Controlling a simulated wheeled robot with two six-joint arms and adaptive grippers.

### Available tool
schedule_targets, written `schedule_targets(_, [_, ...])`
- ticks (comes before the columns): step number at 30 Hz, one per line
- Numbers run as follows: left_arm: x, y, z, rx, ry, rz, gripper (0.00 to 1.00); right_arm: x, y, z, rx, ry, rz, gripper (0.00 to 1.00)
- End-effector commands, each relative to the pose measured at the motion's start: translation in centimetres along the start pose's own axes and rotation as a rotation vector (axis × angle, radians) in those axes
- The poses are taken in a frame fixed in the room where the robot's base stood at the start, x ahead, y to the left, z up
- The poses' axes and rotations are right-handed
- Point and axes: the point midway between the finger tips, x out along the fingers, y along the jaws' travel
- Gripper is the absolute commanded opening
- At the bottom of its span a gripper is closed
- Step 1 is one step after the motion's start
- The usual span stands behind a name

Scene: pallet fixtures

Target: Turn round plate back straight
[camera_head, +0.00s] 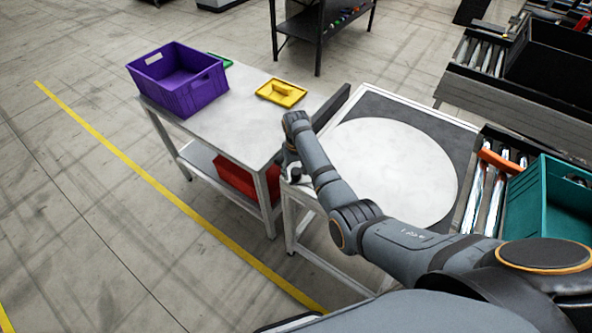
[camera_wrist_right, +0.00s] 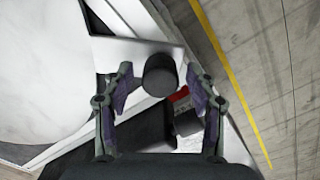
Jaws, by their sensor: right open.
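The round plate (camera_head: 395,165) is a large pale disc set in a dark-topped, white-framed table. Part of its near edge is hidden behind my right arm. In the right wrist view its pale surface (camera_wrist_right: 40,70) fills the left side. My right gripper (camera_head: 292,172) is small and partly hidden at the table's left corner. In the wrist view my right gripper (camera_wrist_right: 160,80) is open, its fingers on either side of a dark round knob (camera_wrist_right: 160,75) by a white corner piece. I cannot tell whether the fingers touch it. My left gripper is not in view.
A teal crate (camera_head: 555,200) stands on rollers at right. Floor at left is clear.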

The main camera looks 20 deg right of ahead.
Motion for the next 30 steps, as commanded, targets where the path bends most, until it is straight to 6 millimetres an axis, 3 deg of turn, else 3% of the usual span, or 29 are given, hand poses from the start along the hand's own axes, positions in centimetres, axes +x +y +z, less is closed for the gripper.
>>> schedule_targets(8, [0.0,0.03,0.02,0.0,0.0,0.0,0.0,0.14,0.0,-0.02,0.0,0.001,0.0,0.55])
schedule_targets(20, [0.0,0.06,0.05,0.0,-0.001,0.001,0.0,0.11,0.0,-0.02,0.0,0.001,0.0,0.01])
schedule_targets(30, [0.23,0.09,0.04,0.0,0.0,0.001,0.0,0.21,0.09,-0.15,-0.006,0.0,0.001,0.0])
